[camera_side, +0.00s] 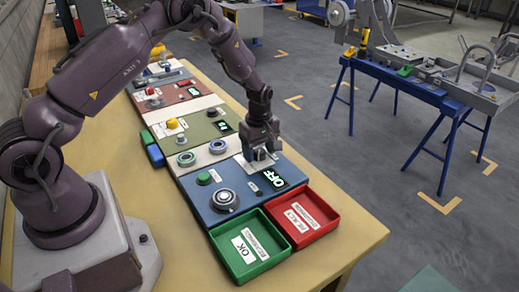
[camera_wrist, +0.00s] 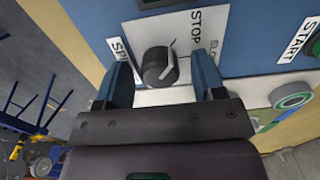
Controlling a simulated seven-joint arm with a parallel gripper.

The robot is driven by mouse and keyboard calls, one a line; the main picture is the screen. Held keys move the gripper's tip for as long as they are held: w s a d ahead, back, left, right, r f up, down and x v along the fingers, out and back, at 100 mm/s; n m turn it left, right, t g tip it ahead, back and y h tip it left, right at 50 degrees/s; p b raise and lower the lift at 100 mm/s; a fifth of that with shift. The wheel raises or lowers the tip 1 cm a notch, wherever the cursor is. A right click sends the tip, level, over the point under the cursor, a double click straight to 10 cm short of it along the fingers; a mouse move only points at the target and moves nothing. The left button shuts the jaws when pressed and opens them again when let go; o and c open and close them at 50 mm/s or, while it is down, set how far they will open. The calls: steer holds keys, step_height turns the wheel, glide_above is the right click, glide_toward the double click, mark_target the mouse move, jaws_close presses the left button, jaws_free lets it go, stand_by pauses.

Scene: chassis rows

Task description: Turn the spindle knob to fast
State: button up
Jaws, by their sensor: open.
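The black spindle knob (camera_wrist: 158,66) shows in the wrist view on a white plate (camera_wrist: 215,22). A pale pointer line on the knob slants towards the upper right. The plate reads STOP and part of SLOW; another label starting "SP" is partly covered by a finger, and no "fast" label is readable. My gripper (camera_wrist: 163,62) is open, with one blue-grey finger on each side of the knob; I cannot tell whether they touch it. In the side view my gripper (camera_side: 262,157) is low over the blue panel (camera_side: 238,172) and hides the knob. The panel's display (camera_side: 269,179) reads OFF.
A green button (camera_side: 204,178) and a round metal dial (camera_side: 224,198) sit on the blue panel. Green (camera_side: 238,270) and red (camera_side: 326,217) trays stand in front. Olive (camera_side: 195,126) and red (camera_side: 172,96) panels lie behind. START (camera_wrist: 297,40) labels a control nearby.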

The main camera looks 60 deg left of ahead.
steer(key=c, duration=0.9)
steer(key=shift+m, duration=0.4)
steer(key=m, duration=0.3)
steer(key=shift+m, duration=0.4)
steer(key=m, duration=1)
steer(key=shift+m, duration=2.6)
